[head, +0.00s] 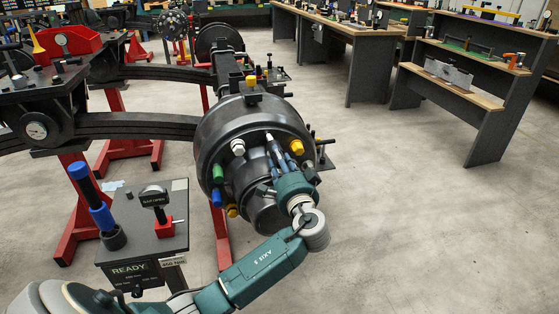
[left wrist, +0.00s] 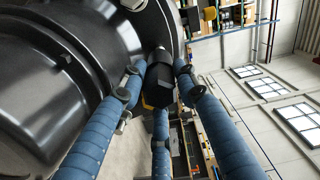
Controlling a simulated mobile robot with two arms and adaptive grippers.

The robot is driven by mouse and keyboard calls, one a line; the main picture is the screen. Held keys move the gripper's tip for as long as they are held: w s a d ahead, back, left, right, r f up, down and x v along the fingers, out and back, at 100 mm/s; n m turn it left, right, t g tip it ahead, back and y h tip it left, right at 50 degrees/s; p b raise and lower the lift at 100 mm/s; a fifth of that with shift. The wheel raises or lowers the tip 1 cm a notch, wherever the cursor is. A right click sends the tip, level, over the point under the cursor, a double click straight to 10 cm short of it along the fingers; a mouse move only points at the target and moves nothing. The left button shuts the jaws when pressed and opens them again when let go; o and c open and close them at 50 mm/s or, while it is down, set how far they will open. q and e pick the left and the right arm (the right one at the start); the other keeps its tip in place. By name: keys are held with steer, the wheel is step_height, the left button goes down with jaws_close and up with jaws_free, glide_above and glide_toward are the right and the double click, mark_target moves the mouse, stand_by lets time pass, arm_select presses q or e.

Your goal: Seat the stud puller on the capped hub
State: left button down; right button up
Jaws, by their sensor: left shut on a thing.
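The hub (head: 232,135) is a large dark drum at the end of the axle, with white, yellow, green and blue caps around its face. My left gripper (head: 280,155) is at the right part of that face, its blue fingers pointing up between the caps. In the left wrist view the fingers are shut around a black faceted piece (left wrist: 158,80), which looks like the stud puller. The hub's dark curved body (left wrist: 60,70) fills the left of that view. The fingers partly hide the piece, and I cannot tell whether it touches the hub. My right gripper is out of view.
A small dark stand marked READY (head: 145,250) holds a red-based tool (head: 160,208) left of my arm. Red axle stands (head: 75,220) carry the axle. Open floor (head: 400,230) lies to the right, with benches (head: 345,40) behind.

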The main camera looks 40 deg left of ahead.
arm_select(q)
steer(key=shift+w+a, duration=0.15)
steer(key=shift+w+a, duration=0.2)
steer(key=shift+a, duration=0.1)
steer(key=shift+w+a+b, duration=0.2)
steer(key=shift+a+b, duration=0.05)
steer(key=shift+b, duration=0.05)
steer(key=shift+w+a, duration=0.15)
steer(key=shift+a, duration=0.15)
steer(key=shift+b+x, duration=0.55)
steer(key=shift+x, duration=0.5)
steer(key=shift+w+a, duration=0.1)
steer(key=shift+w, duration=0.05)
steer(key=shift+r, duration=0.1)
